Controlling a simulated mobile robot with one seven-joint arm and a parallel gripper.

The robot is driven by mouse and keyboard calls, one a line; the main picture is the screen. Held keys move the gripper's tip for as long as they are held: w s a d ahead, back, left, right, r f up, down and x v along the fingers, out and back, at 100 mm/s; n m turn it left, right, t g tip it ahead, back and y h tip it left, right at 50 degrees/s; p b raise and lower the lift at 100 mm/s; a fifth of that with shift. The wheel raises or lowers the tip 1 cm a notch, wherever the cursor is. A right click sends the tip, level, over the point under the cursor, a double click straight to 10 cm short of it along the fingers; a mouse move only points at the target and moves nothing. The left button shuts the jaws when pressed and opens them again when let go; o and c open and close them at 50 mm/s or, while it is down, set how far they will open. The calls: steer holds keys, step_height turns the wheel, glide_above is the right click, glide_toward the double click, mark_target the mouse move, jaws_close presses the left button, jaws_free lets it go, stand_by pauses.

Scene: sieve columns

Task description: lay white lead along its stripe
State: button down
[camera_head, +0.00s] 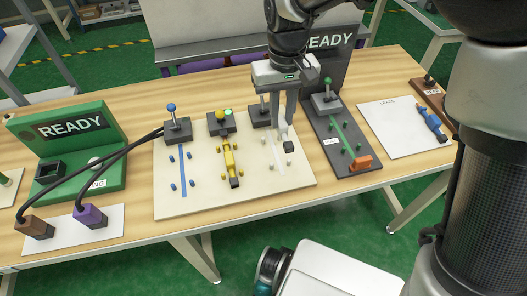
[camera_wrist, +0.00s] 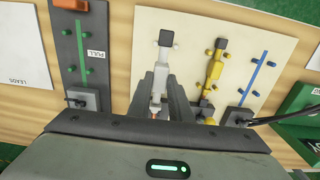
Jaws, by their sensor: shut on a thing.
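My gripper (camera_head: 283,122) is over the right part of the cream board (camera_head: 205,200), its fingers pointing down. It is shut on the white lead (camera_wrist: 162,68), which lies lengthwise between the fingers in the wrist view. The lead's dark end (camera_wrist: 166,38) points away from the wrist; in the head view this dark end (camera_head: 290,147) is just right of the pale white stripe (camera_head: 280,169). White pegs (camera_head: 260,164) flank the stripe. A grey block (camera_head: 260,114) stands at the stripe's far end, partly behind the fingers. Whether the lead touches the board cannot be told.
The yellow lead (camera_head: 229,157) lies between yellow pegs. The blue stripe (camera_head: 183,170) is bare. A dark board (camera_head: 349,167) with a green stripe and an orange block is close on the right. A blue lead (camera_head: 432,120) lies on the white mat (camera_head: 392,133). Black cables arch on the left.

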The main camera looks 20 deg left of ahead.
steer(key=shift+s+a, duration=0.15)
steer(key=shift+a, duration=0.05)
steer(key=shift+s+a+f, duration=0.1)
steer(key=shift+f, duration=0.15)
step_height(320, 180, down, 10)
steer(key=shift+r+b, duration=0.25)
steer(key=shift+b, duration=0.8)
steer(key=shift+f, duration=0.2)
steer(key=c, duration=1.6)
jaws_free()
steer(key=shift+r, duration=0.1)
step_height(320, 180, up, 12)
steer(key=shift+r+p, duration=0.15)
steer(key=shift+p, duration=1)
